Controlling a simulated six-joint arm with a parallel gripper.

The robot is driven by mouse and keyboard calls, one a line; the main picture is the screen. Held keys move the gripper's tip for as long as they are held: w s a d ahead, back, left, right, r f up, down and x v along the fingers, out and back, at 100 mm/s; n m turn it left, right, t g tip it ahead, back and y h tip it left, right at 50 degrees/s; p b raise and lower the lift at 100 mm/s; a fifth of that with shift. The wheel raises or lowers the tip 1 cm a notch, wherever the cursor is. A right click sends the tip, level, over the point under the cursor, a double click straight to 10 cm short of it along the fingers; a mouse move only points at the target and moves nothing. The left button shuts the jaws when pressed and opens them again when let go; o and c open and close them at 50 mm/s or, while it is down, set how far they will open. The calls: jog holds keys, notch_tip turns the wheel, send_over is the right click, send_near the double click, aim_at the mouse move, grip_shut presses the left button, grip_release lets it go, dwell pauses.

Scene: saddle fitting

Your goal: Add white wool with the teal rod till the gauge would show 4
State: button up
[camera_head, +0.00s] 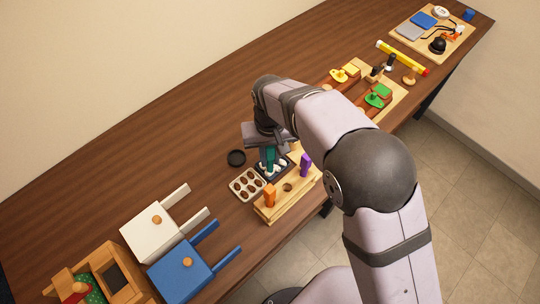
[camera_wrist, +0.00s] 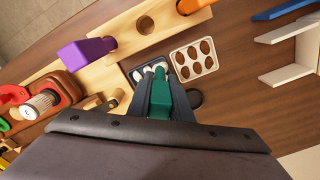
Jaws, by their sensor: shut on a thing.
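My gripper (camera_head: 268,146) is shut on the teal rod (camera_head: 270,160), which points down over a dark tray (camera_head: 290,160). In the wrist view the teal rod (camera_wrist: 160,101) sits between the two fingers, and its lower end is close to white wool tufts (camera_wrist: 148,72) in the dark tray (camera_wrist: 131,66). I cannot tell whether the rod touches or holds a tuft. The white wool also shows beside the rod in the head view (camera_head: 268,174). I cannot make out a gauge.
A wooden rack (camera_head: 288,204) with orange (camera_head: 270,196) and purple (camera_head: 305,164) pegs stands in front of the tray. A pale tray with brown hollows (camera_head: 247,184) and a black disc (camera_head: 236,157) lie left. Bare table lies behind.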

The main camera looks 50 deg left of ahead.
jog(key=shift+r+p, duration=2.05)
jog(key=shift+r, duration=0.85)
jog(key=w+d+r+m, duration=0.1)
jog(key=w+d+m, duration=0.1)
jog(key=w+d, duration=0.5)
jog(key=w+d+r+m, duration=0.1)
jog(key=w+d+m, duration=0.1)
jog(key=w, duration=0.8)
jog(key=w+d+r+m+b, duration=0.1)
jog(key=w+d+m, duration=0.1)
jog(key=w+d, duration=0.4)
jog(key=w+d+r+m, duration=0.1)
jog(key=w+d+m, duration=0.15)
jog(key=d, duration=0.55)
jog(key=d+m, duration=0.4)
jog(key=d, duration=1.5)
jog(key=s+d+f+n+b, duration=0.1)
jog(key=s+d+f, duration=0.3)
jog(key=s+f, duration=0.2)
jog(key=shift+s+d+f, duration=0.3)
jog(key=shift+f, duration=0.1)
